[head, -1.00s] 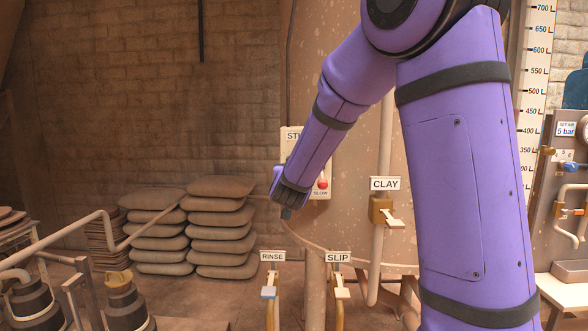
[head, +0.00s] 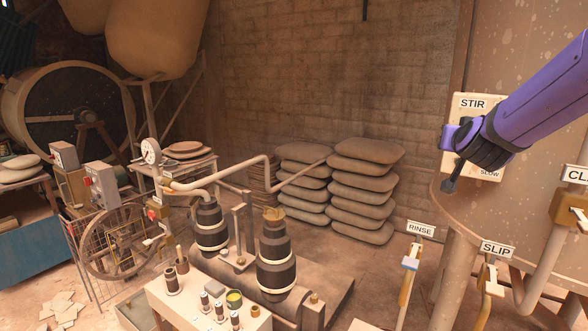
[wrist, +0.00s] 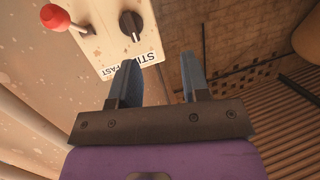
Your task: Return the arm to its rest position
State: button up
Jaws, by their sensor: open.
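My purple arm reaches in from the right of the head view. My gripper (head: 452,182) is in front of the lower left of the STIR panel (head: 476,104), and it hides much of that panel. In the wrist view my gripper (wrist: 160,82) has its two fingers apart with nothing between them. The STIR panel also shows there, upside down, with a black knob (wrist: 131,24) and a red-tipped lever (wrist: 55,17). The panel lies beyond the left finger, and I cannot tell how close.
RINSE (head: 420,229) and SLIP (head: 497,249) valves stand on pipes below my gripper, with the CLAY sign (head: 577,174) at the right edge. Stacked sacks (head: 364,190) stand by the brick wall. A pump with striped cylinders (head: 276,255) and a bench (head: 205,300) fill the lower middle.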

jog(key=s+a+f+n+g+y, duration=0.1)
jog(key=s+a+g, duration=0.1)
jog(key=s, duration=0.9)
jog(key=s+a+f+n+g+y, duration=0.1)
jog(key=s+a+n+g+y, duration=0.1)
jog(key=s, duration=0.8)
jog(key=s+a+f+n+g+y, duration=0.1)
jog(key=s+a+g, duration=0.3)
jog(key=s, duration=0.7)
jog(key=shift+s+a+f+n+g+y, duration=0.15)
jog(key=shift+s+n+g+y, duration=0.25)
jog(key=shift+g+y, duration=0.3)
